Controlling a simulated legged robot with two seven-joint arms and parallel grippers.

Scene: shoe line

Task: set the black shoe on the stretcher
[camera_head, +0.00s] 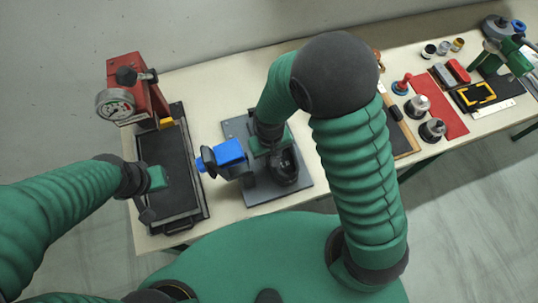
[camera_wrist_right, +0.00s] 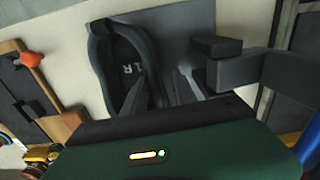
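The black shoe (camera_head: 286,168) is on or just above the grey base plate (camera_head: 262,192) of the stretcher, right of the stretcher's blue block (camera_head: 230,152). In the right wrist view the shoe (camera_wrist_right: 123,68) shows its open top and a pale mark on the insole. Dark stretcher parts (camera_wrist_right: 228,74) stand to its right, apart from its opening. My right gripper (camera_head: 270,147) is at the shoe's far end.
The black tray (camera_head: 192,190) lies at the left, below a red press with a gauge (camera_head: 115,104). Right of the stretcher are a wooden-edged board (camera_head: 400,135), a red mat (camera_head: 449,122) with tools, small jars (camera_head: 443,47) and a green device (camera_head: 512,58). The table's front edge is close.

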